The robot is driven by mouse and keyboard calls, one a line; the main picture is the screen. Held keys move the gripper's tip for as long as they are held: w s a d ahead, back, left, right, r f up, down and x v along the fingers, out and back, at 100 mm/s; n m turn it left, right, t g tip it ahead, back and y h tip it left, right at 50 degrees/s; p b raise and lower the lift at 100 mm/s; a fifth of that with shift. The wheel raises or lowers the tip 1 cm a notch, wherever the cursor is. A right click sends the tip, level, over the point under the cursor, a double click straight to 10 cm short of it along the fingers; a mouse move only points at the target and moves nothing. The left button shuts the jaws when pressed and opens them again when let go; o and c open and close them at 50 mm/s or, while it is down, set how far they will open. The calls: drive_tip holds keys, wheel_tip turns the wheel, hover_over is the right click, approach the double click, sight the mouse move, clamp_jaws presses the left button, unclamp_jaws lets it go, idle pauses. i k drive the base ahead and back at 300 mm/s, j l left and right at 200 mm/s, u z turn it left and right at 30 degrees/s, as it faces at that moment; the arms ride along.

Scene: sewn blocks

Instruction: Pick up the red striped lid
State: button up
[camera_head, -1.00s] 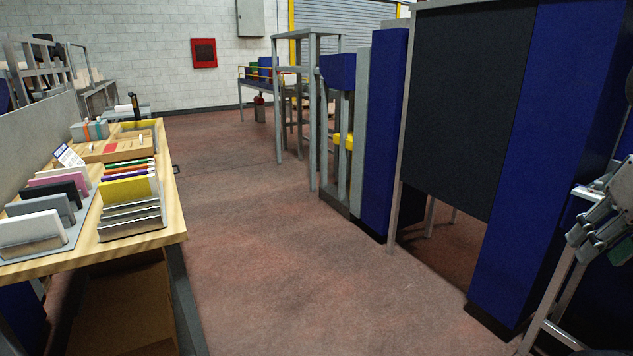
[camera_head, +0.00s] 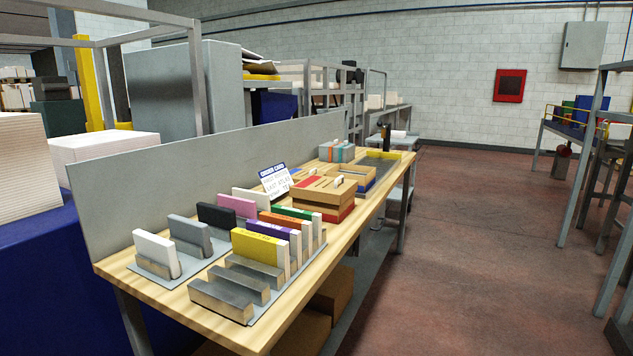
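A wooden box (camera_head: 322,197) stands on the workbench (camera_head: 285,335), about mid-length. A red patch (camera_head: 308,182) shows on its top and a red band (camera_head: 335,214) runs round its lower side. I cannot tell for certain which part is the red striped lid. A grey box with orange and teal stripes (camera_head: 337,152) stands farther back. My gripper is not in view now, so its state does not show.
Racks on the bench hold several upright blocks, including a yellow one (camera_head: 256,247) and a white one (camera_head: 156,253). An order card (camera_head: 273,180) stands behind them. A grey panel (camera_head: 200,180) backs the bench. Reddish floor (camera_head: 460,230) is open to the right.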

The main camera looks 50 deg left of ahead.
sight(316, 188)
drive_tip(key=i+j+u, duration=0.15)
drive_tip(key=i+u, duration=0.2)
drive_tip(key=i, duration=0.2)
drive_tip(key=i+u, duration=0.35)
drive_tip(key=i, duration=0.2)
drive_tip(key=i+l+u, duration=0.2)
drive_tip(key=i+u, duration=0.15)
drive_tip(key=i, duration=0.2)
drive_tip(key=i+u, duration=0.4)
drive_tip(key=i+l+u, duration=0.1)
drive_tip(key=u, duration=0.3)
drive_tip(key=i+l+u, duration=0.2)
drive_tip(key=u, duration=0.2)
drive_tip(key=i+l+u, duration=0.5)
drive_tip(key=u, duration=0.2)
drive_tip(key=i+l+u, duration=0.2)
drive_tip(key=u, duration=0.15)
